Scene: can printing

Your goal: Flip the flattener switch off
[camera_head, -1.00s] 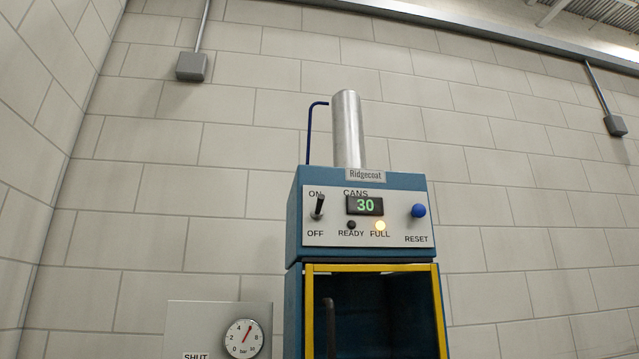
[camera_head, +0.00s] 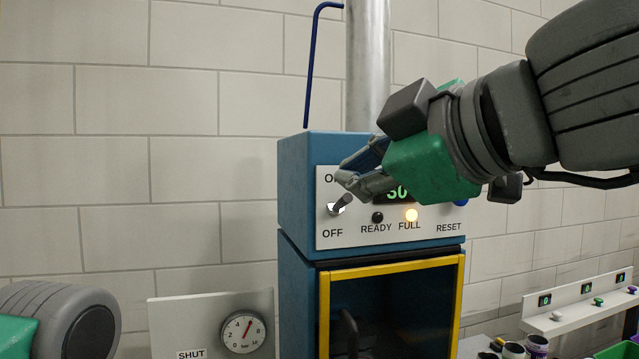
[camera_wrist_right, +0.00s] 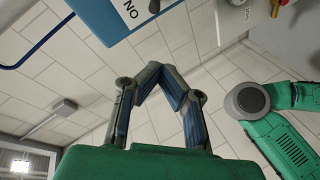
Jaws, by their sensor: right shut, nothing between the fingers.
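The flattener is the blue machine (camera_head: 296,190) labelled Ridgecoat earlier, with a pale control panel (camera_head: 345,238). Its switch (camera_head: 336,209) sits above the OFF label at the panel's left; the ON label is partly covered. The switch lever shows just below my fingers, and its exact position is hard to tell. It also shows at the top of the right wrist view (camera_wrist_right: 154,6). My right gripper (camera_head: 343,176) is shut and empty, its fingertips over the panel close to the lever; I cannot tell whether they touch. My left gripper is out of view.
The lit FULL lamp (camera_head: 411,215) and dark READY lamp (camera_head: 377,217) are beside the switch. The gripper partly hides the counter (camera_head: 397,193) and blue RESET button (camera_head: 460,202). A gauge panel (camera_head: 160,315) stands left; a white shelf (camera_head: 570,318) is at right.

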